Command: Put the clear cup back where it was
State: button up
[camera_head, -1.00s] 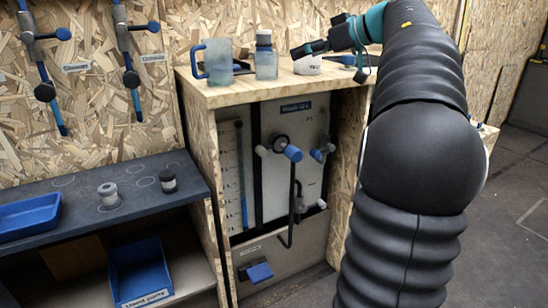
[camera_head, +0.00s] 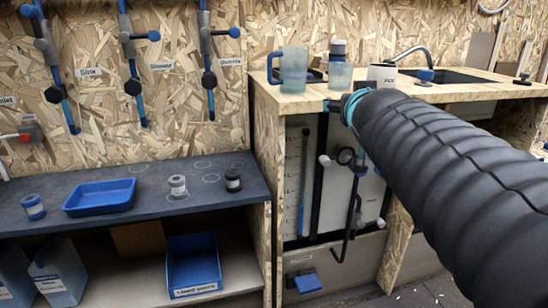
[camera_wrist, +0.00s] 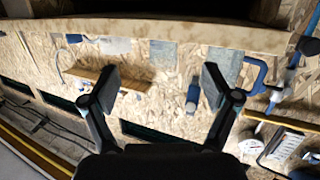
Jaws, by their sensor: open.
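The clear cup (camera_head: 340,76) stands upright on the wooden counter (camera_head: 290,102), just in front of a dark-capped bottle (camera_head: 337,48). A clear jug with a blue handle (camera_head: 293,68) stands to its left and a white mug (camera_head: 382,75) to its right. My gripper (camera_wrist: 160,78) is open, with nothing between its fingers. The wrist view looks upside down; there the clear cup (camera_wrist: 163,53) seems to hang from the counter edge between the two fingers, apart from them. In the head view my gripper is mostly hidden by my arm, near the counter's front edge.
A dark shelf (camera_head: 120,215) at left holds a blue tray (camera_head: 100,196), a grey-topped jar (camera_head: 177,186), a black-topped jar (camera_head: 233,180) and drawn circles. A faucet (camera_head: 410,53) and sink lie right of the mug. Valves and pipes fill the cabinet below the counter.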

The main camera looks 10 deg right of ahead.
jog(key=s+a+f+n+g+y, duration=0.1)
jog(key=s+a+f+g+y, duration=0.1)
jog(key=s+a+f+g, duration=0.2)
jog(key=s+a+f+n+g+y, duration=0.2)
jog(key=s+a+f+g, duration=0.3)
jog(key=s+a+f, duration=0.4)
jog(key=s+f+y, duration=0.1)
jog(key=s+f, duration=0.6)
jog(key=f, duration=0.6)
jog(key=shift+a+f, duration=0.15)
jog(key=shift+a, duration=0.25)
